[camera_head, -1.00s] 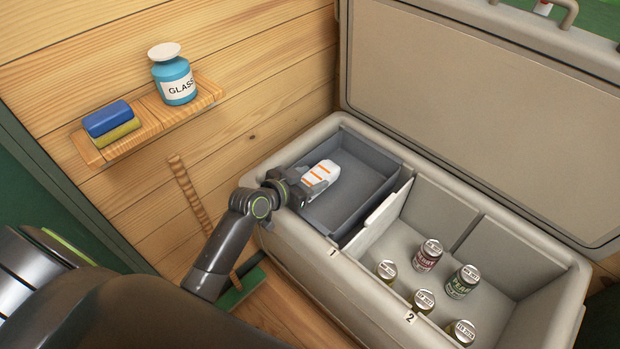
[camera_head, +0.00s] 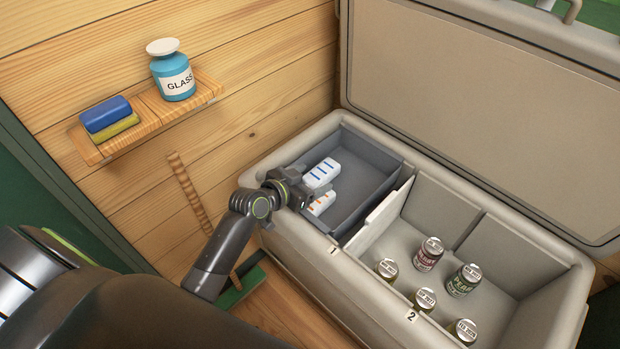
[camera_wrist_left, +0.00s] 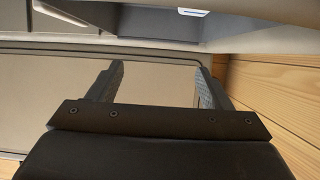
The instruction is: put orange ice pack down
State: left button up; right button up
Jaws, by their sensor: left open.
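The orange ice pack, a white block with orange stripes (camera_head: 321,203), lies in the grey tray (camera_head: 362,205) in the cooler's left part, partly hidden by my left gripper. A similar white pack with blue stripes (camera_head: 321,173) lies just behind it in the tray. My left gripper (camera_head: 303,195) is over the tray's left edge, beside the orange pack. In the left wrist view its two fingers (camera_wrist_left: 155,85) stand apart with nothing between them. My right gripper is not in view.
The cooler (camera_head: 300,255) has its lid (camera_head: 480,110) open. Its right compartment holds several cans (camera_head: 428,254). A wall shelf (camera_head: 150,108) carries a blue jar (camera_head: 174,75) and blue and yellow blocks (camera_head: 107,116). The tray's right part is clear.

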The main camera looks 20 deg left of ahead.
pick_arm(q)
jog(key=shift+r, duration=0.15)
jog(key=v, duration=1.1)
jog(key=shift+r+p, duration=0.3)
jog(key=shift+r, duration=0.1)
jog(key=shift+s+a+r, duration=0.15)
jog(key=shift+s+r, duration=0.15)
jog(key=shift+s, duration=0.15)
